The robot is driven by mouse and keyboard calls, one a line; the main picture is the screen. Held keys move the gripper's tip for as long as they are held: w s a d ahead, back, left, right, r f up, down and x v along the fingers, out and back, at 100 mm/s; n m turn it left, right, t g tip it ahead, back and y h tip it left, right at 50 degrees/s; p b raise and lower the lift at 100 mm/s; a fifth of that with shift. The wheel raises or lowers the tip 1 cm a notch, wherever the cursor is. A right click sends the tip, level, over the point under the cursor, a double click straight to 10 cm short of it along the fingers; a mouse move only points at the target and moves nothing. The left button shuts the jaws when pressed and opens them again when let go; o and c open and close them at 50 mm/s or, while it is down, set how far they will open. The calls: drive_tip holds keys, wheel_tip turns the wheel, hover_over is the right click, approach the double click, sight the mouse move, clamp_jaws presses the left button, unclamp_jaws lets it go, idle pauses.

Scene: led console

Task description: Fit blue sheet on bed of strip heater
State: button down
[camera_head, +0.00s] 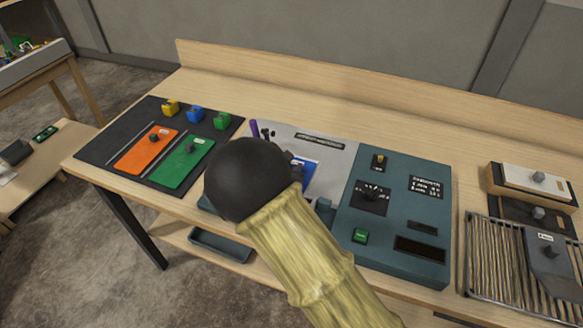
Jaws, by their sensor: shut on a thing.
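The blue sheet (307,176) shows in part on the light grey top of the strip heater (338,152), just right of my arm's black rounded end. A small pale label shows near its upper edge. Its left part and any handle are hidden behind my arm. The heater's teal control panel (398,215) is to the right, with a dial, a green button and dark displays. My arm in its yellow sleeve reaches up from below. My gripper's jaws are hidden behind the black end. Whether the sheet lies flat in the bed cannot be told.
A dark mat (98,150) at left holds an orange sheet (146,150) and a green sheet (186,162), with yellow, blue and green blocks behind. Upright pens or tools (254,128) stand behind my arm. A wire rack (500,265) is at right. The bench's back strip is clear.

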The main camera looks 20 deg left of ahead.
drive_tip(key=c, duration=1.2)
unclamp_jaws()
drive_tip(key=shift+o, duration=0.2)
drive_tip(key=shift+s, duration=0.1)
drive_tip(key=b+v, duration=0.2)
drive_tip(key=v, duration=1.5)
drive_tip(key=shift+s, duration=0.15)
